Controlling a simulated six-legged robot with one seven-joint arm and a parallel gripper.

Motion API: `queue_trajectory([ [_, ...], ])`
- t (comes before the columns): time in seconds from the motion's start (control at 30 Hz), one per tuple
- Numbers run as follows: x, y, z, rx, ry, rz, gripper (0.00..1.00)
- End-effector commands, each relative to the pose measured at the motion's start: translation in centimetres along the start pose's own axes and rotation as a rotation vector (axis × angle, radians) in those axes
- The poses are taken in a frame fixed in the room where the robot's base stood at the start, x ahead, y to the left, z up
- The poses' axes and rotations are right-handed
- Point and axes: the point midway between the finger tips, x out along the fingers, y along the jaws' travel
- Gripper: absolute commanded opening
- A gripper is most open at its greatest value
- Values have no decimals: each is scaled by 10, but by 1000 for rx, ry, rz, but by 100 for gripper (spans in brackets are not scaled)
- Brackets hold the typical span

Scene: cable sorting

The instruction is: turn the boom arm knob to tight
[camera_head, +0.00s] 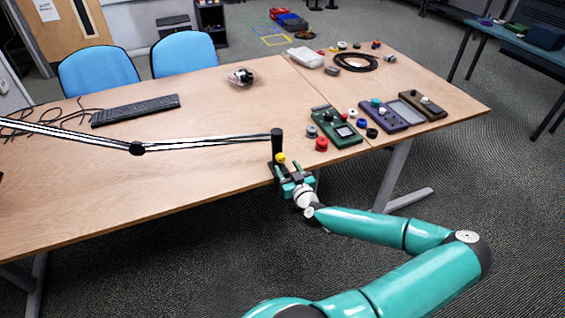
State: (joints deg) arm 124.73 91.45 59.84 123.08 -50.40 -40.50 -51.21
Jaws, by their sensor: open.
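The boom arm (75,136) is a thin black-and-white jointed arm. It runs along the left of the table to a dark upright post (277,142) near the front edge. A small yellow knob (281,158) sits low on the post, at its clamp. The clamp's lower part is partly hidden by my gripper.
Red and grey knobs (321,144) and a green device (334,127) lie just right of the post. More devices (391,117) and a coiled black cable (356,62) lie farther right. A keyboard (135,110) lies on the left. Two blue chairs (184,53) stand behind the table.

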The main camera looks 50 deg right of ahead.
Motion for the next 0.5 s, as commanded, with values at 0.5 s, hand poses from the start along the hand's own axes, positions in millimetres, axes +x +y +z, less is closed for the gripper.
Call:
queue_trajectory([
  [0.5,41,-3,0,1,0,-2,52],
])
